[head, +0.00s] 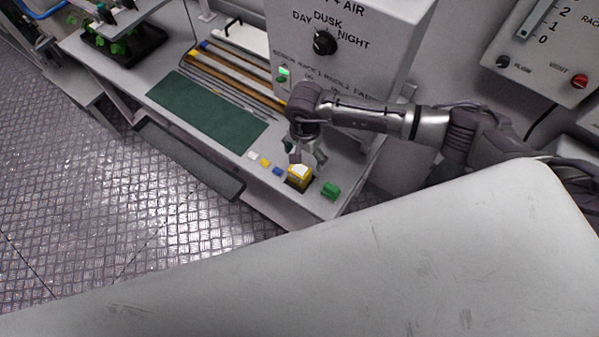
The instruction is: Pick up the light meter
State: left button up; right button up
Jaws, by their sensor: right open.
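A small yellow device with a pale top (299,174), which looks like the light meter, stands near the front edge of the grey bench (228,158), in a dark holder or on a dark base. My right gripper (308,163) is directly above and behind it, pointing down, with its fingers apart. The fingers partly overlap the device's top in the head view. I cannot tell whether they touch it. My left gripper is not in view.
A green block (331,190) stands close to the right of the device. Small blue (278,171), yellow (265,162) and white (252,155) pieces lie to its left. A green mat (207,110) and a control box with a dial (350,45) are farther back.

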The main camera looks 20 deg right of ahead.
aim_at(301, 167)
notch_tip(301, 167, down, 3)
jog(key=f+b, duration=0.2)
jog(key=f, duration=0.1)
jog(key=a+f+b, duration=0.1)
jog(key=f, duration=0.1)
jog(key=shift+f, duration=0.15)
jog(key=shift+d, duration=0.1)
jog(key=c, duration=1.3)
jog(key=shift+r, duration=0.2)
jog(key=shift+c, duration=0.2)
